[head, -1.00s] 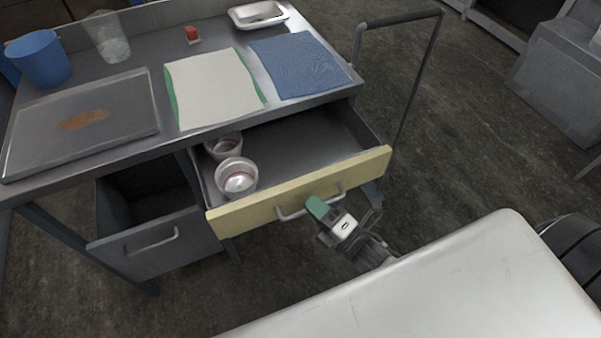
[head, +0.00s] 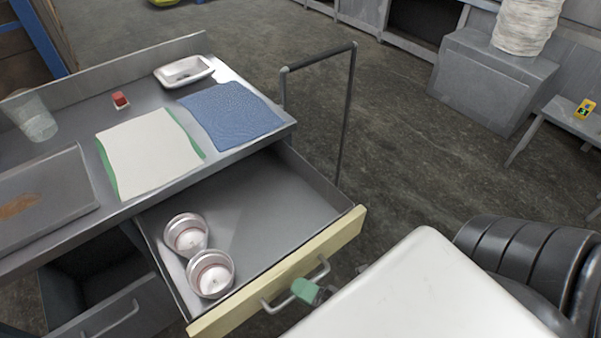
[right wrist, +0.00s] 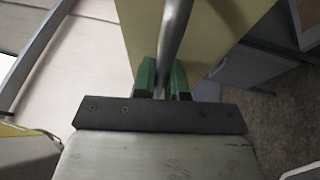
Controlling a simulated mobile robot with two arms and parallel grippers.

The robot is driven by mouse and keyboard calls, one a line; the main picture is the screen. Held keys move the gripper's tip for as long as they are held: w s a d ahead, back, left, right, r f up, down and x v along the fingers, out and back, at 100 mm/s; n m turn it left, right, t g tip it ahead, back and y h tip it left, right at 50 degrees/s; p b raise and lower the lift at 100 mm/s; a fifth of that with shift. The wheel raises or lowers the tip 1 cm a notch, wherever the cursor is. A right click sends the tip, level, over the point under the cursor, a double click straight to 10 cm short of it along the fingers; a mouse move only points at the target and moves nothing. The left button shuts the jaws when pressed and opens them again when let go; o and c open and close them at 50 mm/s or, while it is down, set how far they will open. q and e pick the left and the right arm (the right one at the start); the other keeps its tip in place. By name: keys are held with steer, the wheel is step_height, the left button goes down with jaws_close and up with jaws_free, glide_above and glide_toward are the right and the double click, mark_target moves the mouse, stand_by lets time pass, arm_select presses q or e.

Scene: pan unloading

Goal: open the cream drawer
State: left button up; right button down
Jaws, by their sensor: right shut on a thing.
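The cream drawer (head: 290,272) stands pulled out from the metal bench, its grey inside showing. Two small metal cups, one (head: 186,235) behind the other (head: 211,273), stand in its left part. My right gripper (head: 308,290) is at the bar handle (head: 270,304) on the cream front. In the right wrist view its green fingertips (right wrist: 162,80) are shut on the handle bar (right wrist: 174,35). My left gripper is not in view.
A grey drawer (head: 120,312) is open at lower left.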

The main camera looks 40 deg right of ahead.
steer(key=c, duration=1.2)
jaws_free()
steer(key=b+v, duration=0.2)
steer(key=v, duration=0.9)
steer(key=shift+w, duration=0.1)
